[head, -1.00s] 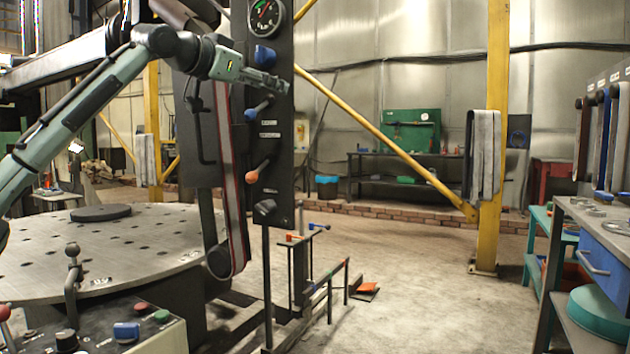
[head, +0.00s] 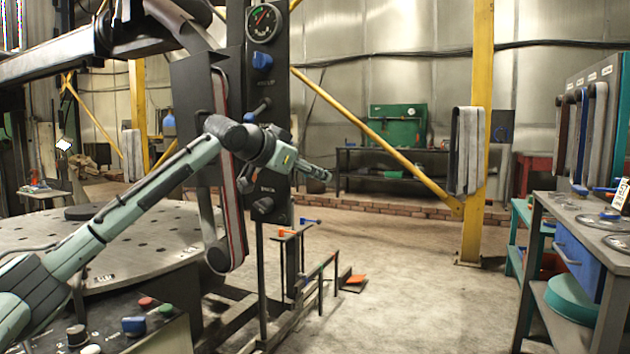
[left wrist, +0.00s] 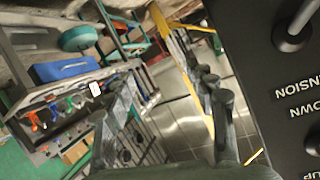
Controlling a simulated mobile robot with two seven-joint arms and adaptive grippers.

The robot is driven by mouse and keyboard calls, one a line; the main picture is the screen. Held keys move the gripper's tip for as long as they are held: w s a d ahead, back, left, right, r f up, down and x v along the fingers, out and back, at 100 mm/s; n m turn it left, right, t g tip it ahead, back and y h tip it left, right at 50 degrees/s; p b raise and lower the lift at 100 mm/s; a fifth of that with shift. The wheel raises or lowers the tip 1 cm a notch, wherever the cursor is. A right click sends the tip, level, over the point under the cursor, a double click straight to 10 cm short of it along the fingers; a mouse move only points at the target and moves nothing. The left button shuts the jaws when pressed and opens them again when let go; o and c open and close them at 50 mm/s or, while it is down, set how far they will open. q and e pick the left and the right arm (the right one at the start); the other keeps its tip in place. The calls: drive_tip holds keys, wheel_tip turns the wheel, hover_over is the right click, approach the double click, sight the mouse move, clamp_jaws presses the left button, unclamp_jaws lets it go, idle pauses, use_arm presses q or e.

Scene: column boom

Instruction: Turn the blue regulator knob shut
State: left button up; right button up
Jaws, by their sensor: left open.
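The blue regulator knob (head: 263,62) sits on the dark upright panel (head: 266,92), just below the round gauge (head: 263,23), in the head view. I cannot tell how far it is turned. My left gripper (head: 318,172) is open and empty, below and right of the knob, with its fingers pointing right past the panel's edge. It touches no knob that I can see. In the left wrist view its two dark fingers (left wrist: 165,100) stand apart with nothing between them. The knob does not show there; the lettered panel (left wrist: 275,85) fills the right side. My right gripper is out of view.
A blue-tipped lever (head: 257,111) is on the panel below the knob; my forearm covers controls lower down. A round perforated table (head: 130,240) and a button console (head: 110,330) stand at left. A yellow post (head: 482,120) and workbench (head: 590,225) are at right. Open floor lies between.

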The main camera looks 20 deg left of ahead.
use_arm(q)
drive_tip(key=shift+w+d+f, duration=0.1)
drive_tip(key=shift+d+f, duration=0.25)
drive_tip(key=shift+f, duration=0.35)
drive_tip(key=shift+w+d+f, duration=0.1)
drive_tip(key=shift+d+f, duration=0.2)
drive_tip(key=shift+f, duration=0.35)
drive_tip(key=shift+f, duration=0.1)
